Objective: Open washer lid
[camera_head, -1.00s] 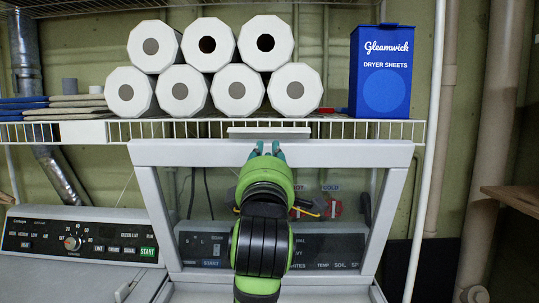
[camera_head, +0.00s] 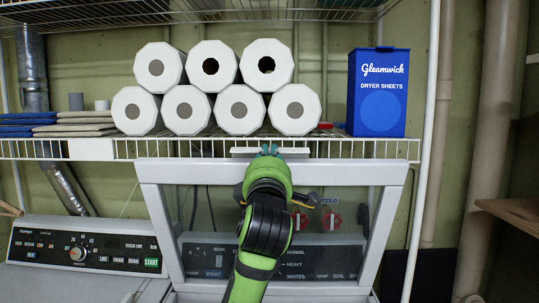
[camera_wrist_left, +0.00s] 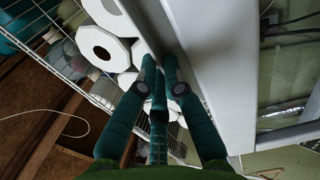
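The washer lid (camera_head: 158,200) stands raised and steeply tilted, a white frame around a clear window. A pale handle-like tab (camera_head: 298,153) shows at its top edge. In the head view my left gripper (camera_head: 270,150) is in front of the lid, its teal fingertips at that tab. In the left wrist view the fingers (camera_wrist_left: 160,60) are close together beside the lid's white frame (camera_wrist_left: 213,75). Whether they grip the edge or only touch it cannot be told. My right gripper is not in view.
A wire shelf (camera_head: 30,150) runs just behind the lid's top, with white paper rolls (camera_head: 163,65) and a blue dryer sheets box (camera_head: 380,92) on it. The washer's control panel (camera_head: 310,257) shows through the window. Another machine's panel (camera_head: 85,248) is at left. Pipes (camera_head: 448,120) stand at right.

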